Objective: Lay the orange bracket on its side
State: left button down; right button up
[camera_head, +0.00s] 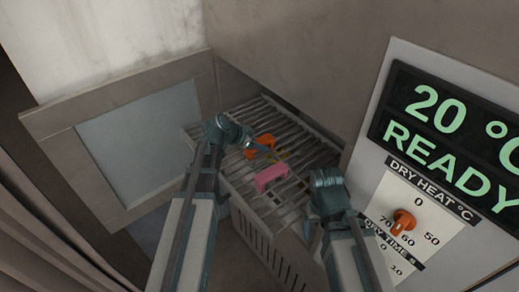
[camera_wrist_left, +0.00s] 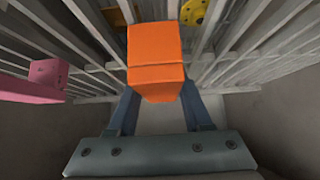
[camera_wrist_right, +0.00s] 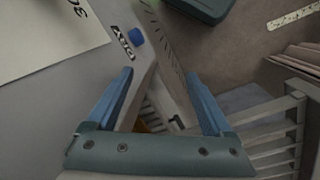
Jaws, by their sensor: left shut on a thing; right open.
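The orange bracket (camera_wrist_left: 155,55) is between the fingers of my left gripper (camera_wrist_left: 160,110) in the left wrist view, which is shut on it. In the head view the orange bracket (camera_head: 264,140) is at the far left part of the slatted rack, partly hidden by my left gripper (camera_head: 262,148). A second orange patch (camera_wrist_left: 118,12) shows behind it in the left wrist view; I cannot tell whether it belongs to the bracket. My right gripper (camera_wrist_right: 165,95) is open and empty, at the rack's front right in the head view (camera_head: 307,228).
A pink bracket (camera_head: 270,177) sits on the rack (camera_head: 300,145) in front of the orange one. A yellow round part (camera_wrist_left: 193,12) lies beyond the bracket. A panel (camera_head: 430,130) reading "20" and "READY" with an orange knob (camera_head: 404,220) stands at the right. An open door (camera_head: 140,135) is at left.

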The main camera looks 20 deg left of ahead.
pick_arm(q)
jog(key=shift+r, duration=0.1)
jog(key=shift+f, duration=0.25)
jog(key=shift+c, duration=1.6)
grip_release()
jog(key=shift+r, duration=0.1)
jog(key=shift+r, duration=0.1)
jog(key=shift+s+r+p, duration=0.15)
jog(key=shift+r+p, duration=0.15)
jog(key=shift+p, duration=0.05)
jog(key=p+v, duration=0.8)
jog(key=v, duration=0.3)
jog(key=shift+s+a, duration=0.2)
